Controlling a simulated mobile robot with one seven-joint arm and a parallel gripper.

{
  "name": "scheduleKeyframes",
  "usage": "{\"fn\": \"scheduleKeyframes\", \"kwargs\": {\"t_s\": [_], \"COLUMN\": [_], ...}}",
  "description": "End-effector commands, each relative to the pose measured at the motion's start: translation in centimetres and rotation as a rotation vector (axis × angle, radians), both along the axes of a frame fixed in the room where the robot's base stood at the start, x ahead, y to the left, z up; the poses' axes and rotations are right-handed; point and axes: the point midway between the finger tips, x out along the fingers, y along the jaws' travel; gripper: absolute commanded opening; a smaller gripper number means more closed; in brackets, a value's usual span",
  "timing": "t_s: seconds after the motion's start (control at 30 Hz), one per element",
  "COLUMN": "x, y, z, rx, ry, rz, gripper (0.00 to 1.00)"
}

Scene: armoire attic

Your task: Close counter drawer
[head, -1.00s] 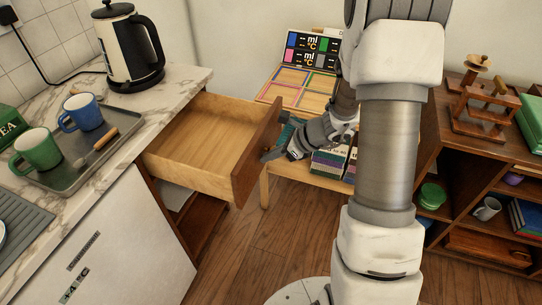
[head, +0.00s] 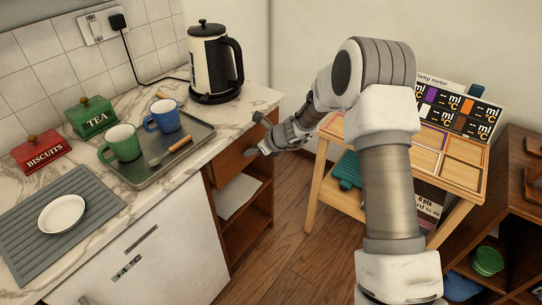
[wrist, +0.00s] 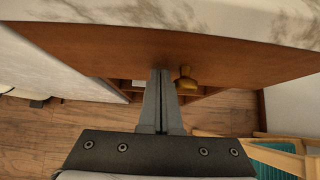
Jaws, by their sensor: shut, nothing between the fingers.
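The counter drawer's brown wooden front (head: 228,163) sits under the marble counter edge in the head view, with no open drawer interior showing. In the wrist view the drawer front (wrist: 100,50) spans the picture just below the counter edge. In the head view my gripper's hand partly covers the right part of the front. Whether a small gap remains behind the front is hidden.
The marble counter (head: 255,97) carries a kettle (head: 213,65), a tray (head: 205,133) with two mugs, and tins. An open shelf (head: 245,222) is below the drawer. A wooden stand (head: 316,185) is right of my gripper. Clear floor (head: 280,265) lies between.

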Motion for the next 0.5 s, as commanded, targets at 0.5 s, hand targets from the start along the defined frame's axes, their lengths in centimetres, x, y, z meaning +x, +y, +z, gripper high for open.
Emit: {"fn": "scheduleKeyframes", "kwargs": {"t_s": [0.5], "x": [2.0], "y": [2.7], "z": [0.0], "rx": [0.001], "ry": [-0.002], "rz": [-0.001], "gripper": [0.00]}}
